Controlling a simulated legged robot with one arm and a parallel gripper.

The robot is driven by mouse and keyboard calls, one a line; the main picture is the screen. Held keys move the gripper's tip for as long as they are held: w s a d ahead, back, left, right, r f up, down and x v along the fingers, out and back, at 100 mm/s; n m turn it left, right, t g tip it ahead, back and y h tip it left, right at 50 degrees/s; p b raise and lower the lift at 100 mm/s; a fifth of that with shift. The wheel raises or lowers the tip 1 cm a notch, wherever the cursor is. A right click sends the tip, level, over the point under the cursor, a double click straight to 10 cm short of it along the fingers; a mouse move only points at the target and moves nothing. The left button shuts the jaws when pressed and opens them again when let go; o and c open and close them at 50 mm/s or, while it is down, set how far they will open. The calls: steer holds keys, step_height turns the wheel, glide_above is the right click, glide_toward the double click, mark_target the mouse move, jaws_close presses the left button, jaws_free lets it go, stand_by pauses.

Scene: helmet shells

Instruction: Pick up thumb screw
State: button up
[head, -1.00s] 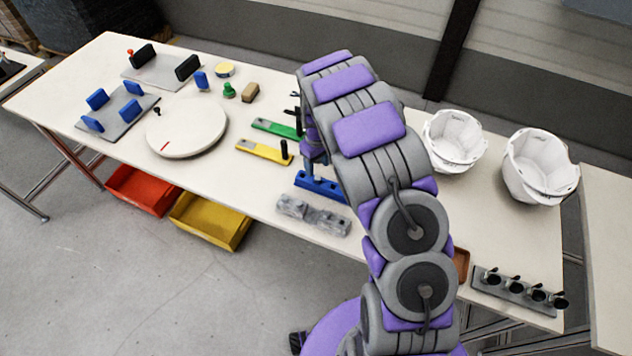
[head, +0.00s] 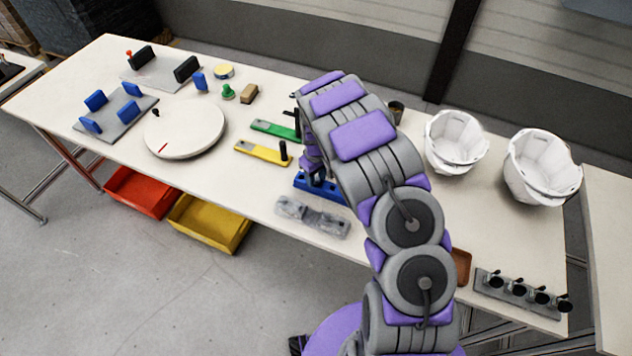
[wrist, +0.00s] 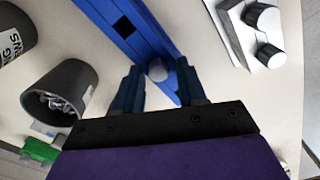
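In the wrist view a small grey round-headed piece (wrist: 157,70), which looks like a thumb screw, stands at the blue bar (wrist: 112,28). My gripper (wrist: 158,66) has its two dark fingers apart, one on each side of this piece. I cannot tell whether either finger touches it. In the head view my gripper (head: 317,176) is low over the blue bar (head: 306,184), and my arm hides part of the bar. The small piece cannot be made out there.
A dark cup (wrist: 62,93) holding small metal parts lies left in the wrist view. A grey block (head: 313,217) lies in front of the blue bar. Yellow (head: 262,153) and green (head: 272,130) bars lie left. White helmet shells (head: 455,140) stand right.

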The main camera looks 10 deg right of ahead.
mark_target(316, 178)
steer(key=shift+d, duration=0.1)
jaws_close()
steer(key=shift+r, duration=0.15)
steer(key=shift+r, duration=0.55)
step_height(316, 178, up, 2)
steer(key=shift+r+p, duration=0.25)
steer(key=shift+p, duration=0.3)
steer(key=s, duration=0.5)
steer(key=s+d+p, duration=0.1)
steer(key=s, duration=0.4)
steer(key=s+d+r, duration=0.1)
steer(key=s, duration=0.5)
steer(key=shift+r+p, duration=0.1)
steer(key=shift+p, duration=0.25)
steer(key=shift+w+r, duration=0.1)
steer(key=shift+r, duration=0.05)
steer(key=shift+w+r+p, duration=0.2)
steer(key=shift+r+p, duration=0.25)
steer(key=shift+r, duration=0.7)
steer(key=shift+w+r+p, duration=0.2)
steer(key=shift+r+p, duration=0.25)
steer(key=shift+r, duration=0.7)
